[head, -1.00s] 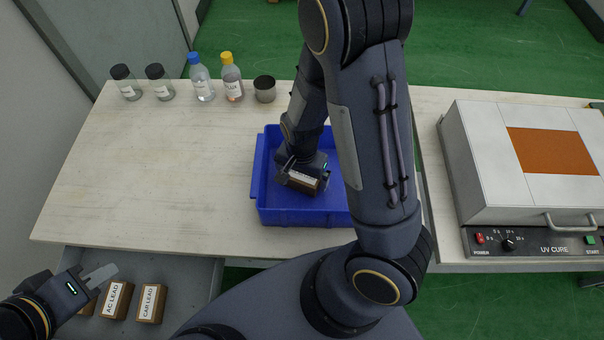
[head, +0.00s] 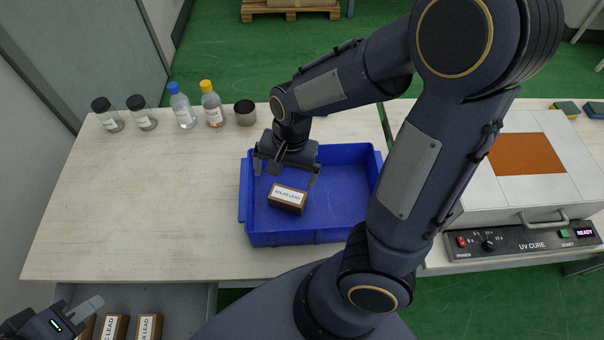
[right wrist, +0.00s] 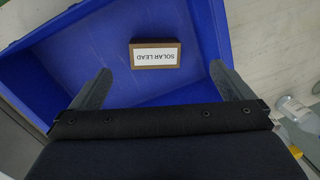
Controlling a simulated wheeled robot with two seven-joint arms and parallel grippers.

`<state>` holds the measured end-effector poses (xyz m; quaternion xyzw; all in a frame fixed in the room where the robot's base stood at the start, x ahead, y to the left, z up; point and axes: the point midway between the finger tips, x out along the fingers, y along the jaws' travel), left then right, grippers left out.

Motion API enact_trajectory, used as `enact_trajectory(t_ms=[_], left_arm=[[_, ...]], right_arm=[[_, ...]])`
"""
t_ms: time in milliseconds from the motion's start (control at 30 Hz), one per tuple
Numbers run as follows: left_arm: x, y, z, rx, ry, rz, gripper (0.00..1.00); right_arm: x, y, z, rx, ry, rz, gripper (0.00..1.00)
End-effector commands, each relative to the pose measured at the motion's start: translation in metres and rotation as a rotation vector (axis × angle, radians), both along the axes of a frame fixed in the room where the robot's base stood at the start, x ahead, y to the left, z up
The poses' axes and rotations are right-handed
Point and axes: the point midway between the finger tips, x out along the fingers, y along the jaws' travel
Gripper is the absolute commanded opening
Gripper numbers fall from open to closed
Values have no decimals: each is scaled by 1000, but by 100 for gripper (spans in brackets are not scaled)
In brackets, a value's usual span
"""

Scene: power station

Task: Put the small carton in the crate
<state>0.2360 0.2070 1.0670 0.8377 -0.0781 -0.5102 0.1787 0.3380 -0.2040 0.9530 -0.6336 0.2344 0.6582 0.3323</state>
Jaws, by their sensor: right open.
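The small carton (head: 287,199), brown with a white "SOLAR LEAD" label, lies on the floor of the blue crate (head: 340,205) in the head view. It also shows in the right wrist view (right wrist: 155,55), beyond the fingertips. My right gripper (head: 286,178) is open and empty above the crate, behind the carton and apart from it. Its two spread fingers show in the right wrist view (right wrist: 165,85). My left gripper (head: 80,312) is at the lower left over the drawer; part of it is cut off and its jaw state is unclear.
An open drawer (head: 178,297) holds several similar labelled cartons. A UV cure unit (head: 520,240) is at right. The table's left half is clear.

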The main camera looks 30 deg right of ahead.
Motion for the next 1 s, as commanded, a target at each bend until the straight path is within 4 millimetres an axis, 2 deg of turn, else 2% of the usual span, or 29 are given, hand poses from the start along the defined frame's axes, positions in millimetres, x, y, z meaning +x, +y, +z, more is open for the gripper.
enact_trajectory(t_ms=[100,200,300,400,600,1000], left_arm=[[0,0,0,0,0,0,25],[0,0,0,0,0,0,25],[0,0,0,0,0,0,25],[0,0,0,0,0,0,25],[0,0,0,0,0,0,25],[0,0,0,0,0,0,25]], right_arm=[[-21,3,34,144,-113,118,100],[-41,3,62,202,-246,242,100],[-61,1,86,194,-384,364,100],[-80,0,102,140,-495,468,100],[-100,-1,113,29,-598,593,100],[-103,-1,114,10,-610,617,100]])
